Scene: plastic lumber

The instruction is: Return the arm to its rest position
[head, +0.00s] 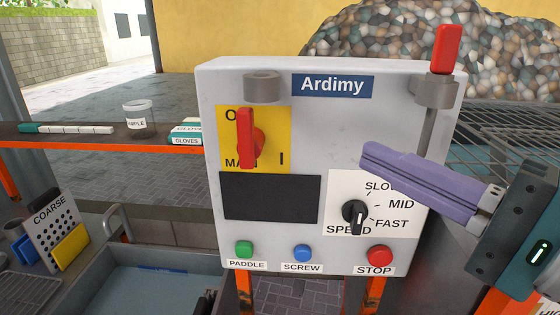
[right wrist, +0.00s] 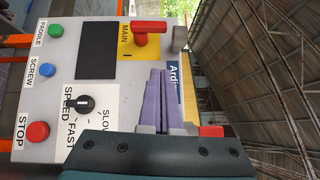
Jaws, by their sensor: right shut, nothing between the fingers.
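My right gripper (head: 372,155) comes in from the right in the head view, its purple fingers together and empty. It is in front of the right side of the white Ardimy control box (head: 330,130), above the black speed knob (head: 355,213). In the right wrist view the purple fingers (right wrist: 161,80) lie side by side in front of the box. Whether they touch the box I cannot tell. The red main switch handle (head: 246,138) points up in the head view. My left gripper is not in view.
The box carries green (head: 244,249), blue (head: 303,252) and red (head: 380,256) buttons. A red-topped lever (head: 447,50) stands at its upper right. A shelf (head: 90,140) holds a jar (head: 138,118) and a gloves box (head: 186,135). A grey basin (head: 150,285) is below left.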

